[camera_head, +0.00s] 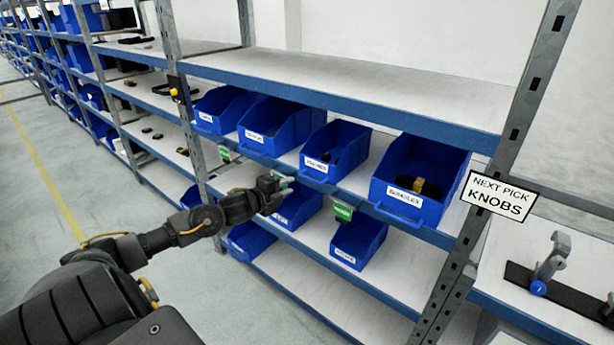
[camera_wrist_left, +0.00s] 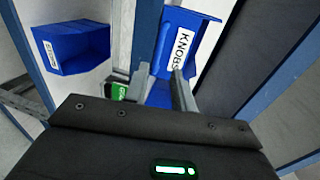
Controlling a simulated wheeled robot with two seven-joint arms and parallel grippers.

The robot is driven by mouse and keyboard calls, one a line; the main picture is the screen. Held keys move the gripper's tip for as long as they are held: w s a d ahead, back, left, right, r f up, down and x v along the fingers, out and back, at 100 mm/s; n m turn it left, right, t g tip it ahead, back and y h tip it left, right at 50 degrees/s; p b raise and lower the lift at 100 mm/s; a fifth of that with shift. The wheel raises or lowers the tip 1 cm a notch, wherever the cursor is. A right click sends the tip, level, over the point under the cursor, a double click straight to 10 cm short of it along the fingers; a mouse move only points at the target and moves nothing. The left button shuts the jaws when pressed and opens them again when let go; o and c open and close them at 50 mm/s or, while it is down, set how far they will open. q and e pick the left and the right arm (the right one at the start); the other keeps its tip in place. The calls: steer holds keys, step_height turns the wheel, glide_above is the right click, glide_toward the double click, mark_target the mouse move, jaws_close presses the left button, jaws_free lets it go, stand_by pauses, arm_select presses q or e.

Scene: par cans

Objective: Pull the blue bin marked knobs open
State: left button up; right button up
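In the left wrist view, the blue bin marked KNOBS (camera_wrist_left: 166,52) faces me with its white label turned sideways. My left gripper (camera_wrist_left: 162,78) is open in front of it, with blue bin parts showing between the two fingers. I cannot tell whether they touch. In the head view, my left gripper (camera_head: 289,184) is at the shelf front and points toward the third blue bin (camera_head: 331,154) of the upper row. That is probably the same bin, but its label is too small to read. It sits pushed in on its shelf with something dark inside. My right gripper is out of view.
A blue bin with a gold item (camera_head: 418,178) stands to the right in the same row. Lower bins (camera_head: 358,240) sit beneath. A rack post with a NEXT PICK KNOBS sign (camera_head: 499,197) stands at right. The aisle floor at left is clear.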

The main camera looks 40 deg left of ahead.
mark_target(307, 178)
arm_select(q)
steer(key=p+x, duration=0.2)
steer(key=x, duration=0.9)
steer(key=shift+s+a+f, duration=0.1)
jaws_close()
